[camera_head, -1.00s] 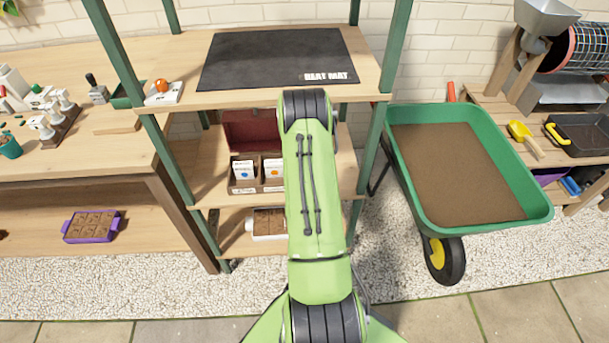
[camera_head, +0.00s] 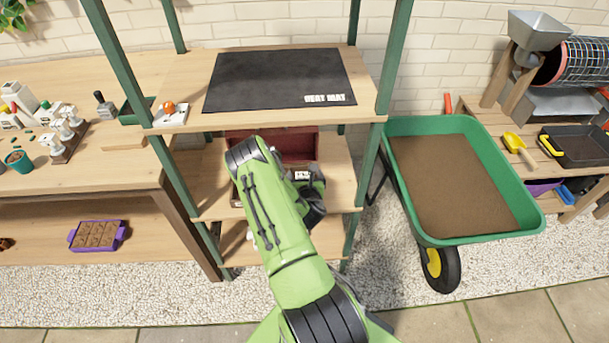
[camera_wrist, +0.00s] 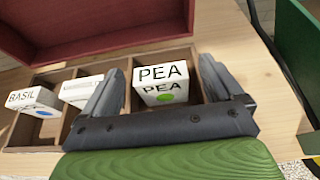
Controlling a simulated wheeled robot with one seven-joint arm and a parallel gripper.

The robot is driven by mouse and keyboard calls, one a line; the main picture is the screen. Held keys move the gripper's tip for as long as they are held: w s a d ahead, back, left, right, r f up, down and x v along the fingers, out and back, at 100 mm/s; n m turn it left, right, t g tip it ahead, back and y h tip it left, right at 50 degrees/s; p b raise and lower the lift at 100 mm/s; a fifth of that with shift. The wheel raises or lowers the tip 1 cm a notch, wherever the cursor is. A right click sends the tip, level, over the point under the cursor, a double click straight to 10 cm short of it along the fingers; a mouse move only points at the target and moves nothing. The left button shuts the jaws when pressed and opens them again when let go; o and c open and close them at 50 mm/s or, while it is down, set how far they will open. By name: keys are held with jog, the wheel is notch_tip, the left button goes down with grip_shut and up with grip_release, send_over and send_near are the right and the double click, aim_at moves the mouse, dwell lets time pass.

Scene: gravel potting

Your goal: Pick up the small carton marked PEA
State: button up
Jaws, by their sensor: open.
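The small white PEA carton (camera_wrist: 160,83) with a green dot stands in a compartment of a wooden divided box (camera_wrist: 60,76) in the wrist view. My gripper (camera_wrist: 165,85) is open, with one finger on each side of the PEA carton in the picture. I cannot tell whether the fingers touch it or how deep they reach.
A BASIL carton (camera_wrist: 34,100) and another white carton (camera_wrist: 80,90) stand left of PEA. The heat mat shelf (camera_head: 190,75) lies above; a green wheelbarrow (camera_head: 535,215) stands right.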

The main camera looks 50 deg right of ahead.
jog(key=shift+f, duration=0.15)
jog(key=c, duration=1.1)
jog(key=shift+c, duration=0.2)
